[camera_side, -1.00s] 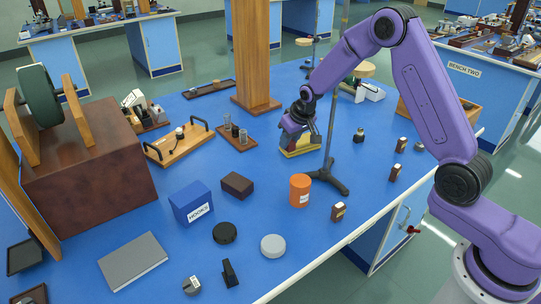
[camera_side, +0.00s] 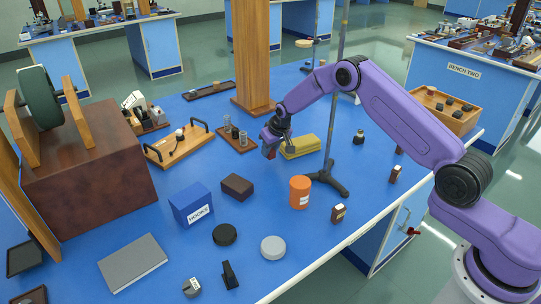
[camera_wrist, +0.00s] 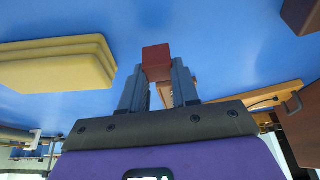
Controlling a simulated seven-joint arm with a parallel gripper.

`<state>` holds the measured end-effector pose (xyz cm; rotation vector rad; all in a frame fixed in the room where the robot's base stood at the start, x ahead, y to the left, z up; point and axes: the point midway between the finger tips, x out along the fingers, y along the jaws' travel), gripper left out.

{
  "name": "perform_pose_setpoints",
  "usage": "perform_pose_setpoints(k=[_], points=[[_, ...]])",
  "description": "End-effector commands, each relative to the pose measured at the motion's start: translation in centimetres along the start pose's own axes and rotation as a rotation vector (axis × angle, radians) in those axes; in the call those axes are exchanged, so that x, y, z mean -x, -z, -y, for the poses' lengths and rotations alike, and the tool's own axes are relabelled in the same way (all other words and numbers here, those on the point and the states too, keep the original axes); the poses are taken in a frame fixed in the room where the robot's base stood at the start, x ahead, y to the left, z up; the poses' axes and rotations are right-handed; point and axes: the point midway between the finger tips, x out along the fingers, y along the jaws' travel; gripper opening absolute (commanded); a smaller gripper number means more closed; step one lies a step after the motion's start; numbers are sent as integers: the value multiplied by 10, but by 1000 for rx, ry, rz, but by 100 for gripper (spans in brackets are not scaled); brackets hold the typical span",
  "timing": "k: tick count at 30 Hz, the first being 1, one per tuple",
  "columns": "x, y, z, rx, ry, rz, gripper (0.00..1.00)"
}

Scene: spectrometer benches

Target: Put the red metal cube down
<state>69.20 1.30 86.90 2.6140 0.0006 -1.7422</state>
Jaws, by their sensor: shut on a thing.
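The red metal cube (camera_wrist: 157,58) is between the fingertips of my gripper (camera_wrist: 158,78) in the wrist view, and the fingers are shut on it. In the side view the cube (camera_side: 270,153) shows small and dark red under my gripper (camera_side: 272,146). It is close above the blue bench top, left of a yellow stack of slabs (camera_side: 300,147). I cannot tell whether the cube touches the bench.
The yellow stack also shows at the left of the wrist view (camera_wrist: 60,66). A tray with glass cylinders (camera_side: 237,138) stands to the left. A dark brown block (camera_side: 237,185), an orange cylinder (camera_side: 300,191) and a stand base (camera_side: 328,178) are nearer. Blue bench lies clear between them.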

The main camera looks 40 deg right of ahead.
Motion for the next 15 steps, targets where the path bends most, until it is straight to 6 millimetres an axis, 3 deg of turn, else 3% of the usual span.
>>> perform_pose_setpoints(k=[6, 15], points=[[-24, -12, 0, 0, 0, 3, 0], [-25, -12, 0, 0, 0, 2, 0]])
